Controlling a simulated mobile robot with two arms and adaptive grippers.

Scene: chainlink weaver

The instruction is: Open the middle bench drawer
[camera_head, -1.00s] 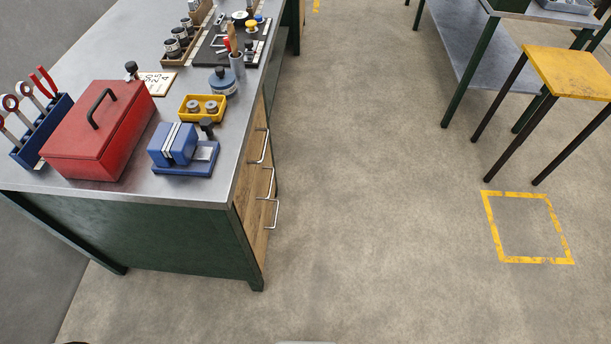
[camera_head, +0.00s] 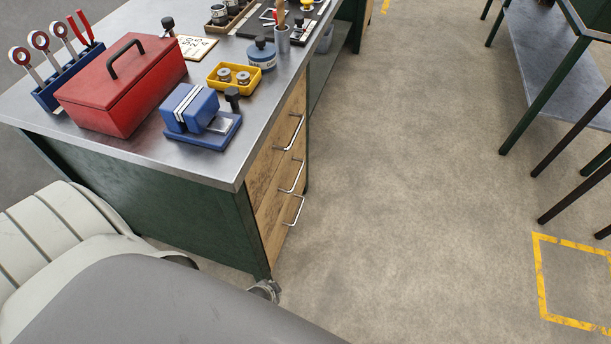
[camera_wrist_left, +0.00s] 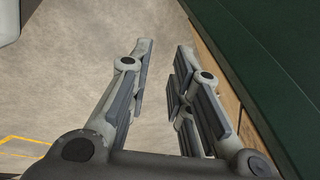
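The bench's wooden drawer stack is on its right side in the head view, with three metal bar handles one above another. The middle drawer (camera_head: 277,175) appears closed, and its handle (camera_head: 292,178) is free. My left gripper (camera_wrist_left: 165,48) is open and empty in the left wrist view, with bare floor between its fingers. A strip of wooden drawer front (camera_wrist_left: 222,80) runs just right of the fingers there. In the head view, only a bit of that gripper (camera_head: 266,290) shows by the bench's front corner leg, below the handles; my arm hides the rest. My right gripper is not in view.
The bench top (camera_head: 200,160) holds a red toolbox (camera_head: 122,85), a blue vise (camera_head: 195,115), a yellow tray (camera_head: 234,76) and other tools. The green end panel (camera_head: 170,205) is beside my arm. Floor right of the drawers is clear up to another table and yellow floor marking (camera_head: 542,285).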

